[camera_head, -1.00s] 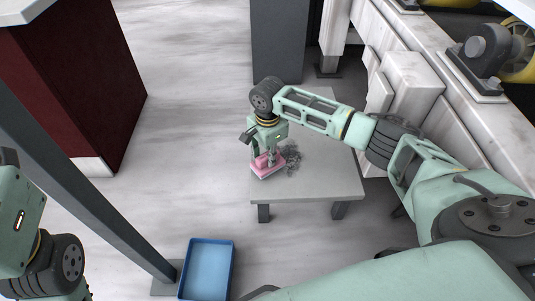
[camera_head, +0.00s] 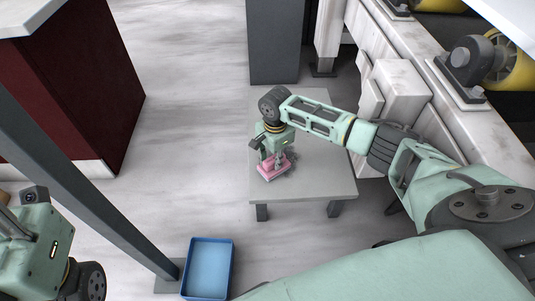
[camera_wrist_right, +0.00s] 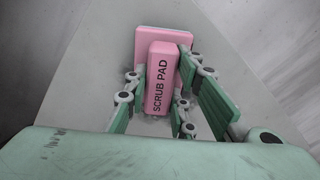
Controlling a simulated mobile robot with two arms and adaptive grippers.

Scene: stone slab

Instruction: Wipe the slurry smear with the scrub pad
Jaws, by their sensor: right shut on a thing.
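The pink scrub pad (camera_head: 267,172) is at the left part of the low grey table's top. In the right wrist view, the scrub pad (camera_wrist_right: 160,80) shows its handle with "SCRUB PAD" lettering between my fingers. My right gripper (camera_head: 272,160) is shut on that handle, above the table. The pad appears to rest on the tabletop. The dark grey slurry smear (camera_head: 291,158) shows just right of the pad, partly hidden behind the gripper and pad. My left arm is at the lower left edge; its gripper fingers are not visible.
The low grey table (camera_head: 320,180) has a bare right side and front. A blue tray (camera_head: 207,268) stands on the floor in front. A grey post (camera_head: 90,180) slants at left, near a dark red cabinet (camera_head: 75,80). Stone-sided machinery (camera_head: 405,95) borders the right.

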